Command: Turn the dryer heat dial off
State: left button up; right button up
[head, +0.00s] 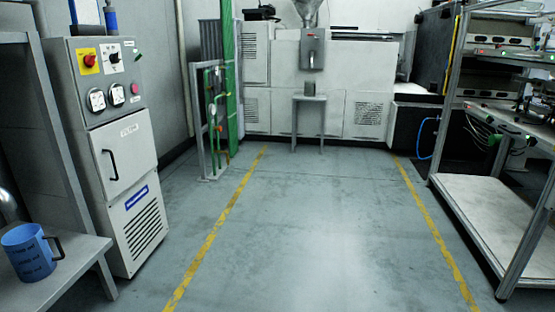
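A grey cabinet (110,150), which looks like the dryer, stands at the left. A black dial on a white plate (114,57) sits on its sloped upper panel and looks like the heat dial. The dial's pointer is too small for me to read its setting. Beside it, to the left, is a red knob on a yellow plate (89,60). Below are two round white gauges (97,100) and (117,95) and a small red button or lamp (135,88). Neither of my grippers is in view.
A bench with a blue mug (32,252) stands at the front left, close to the cabinet. A metal-framed rack (500,215) stands at the right. A small table (309,99) and machines are at the back. The floor between the yellow lines (215,232) is clear.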

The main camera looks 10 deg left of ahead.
aim_at(113, 58)
jog(key=i+u, duration=0.1)
jog(key=i, duration=0.75)
jog(key=i+l+u, duration=0.1)
jog(key=i, duration=0.7)
jog(key=l, duration=0.1)
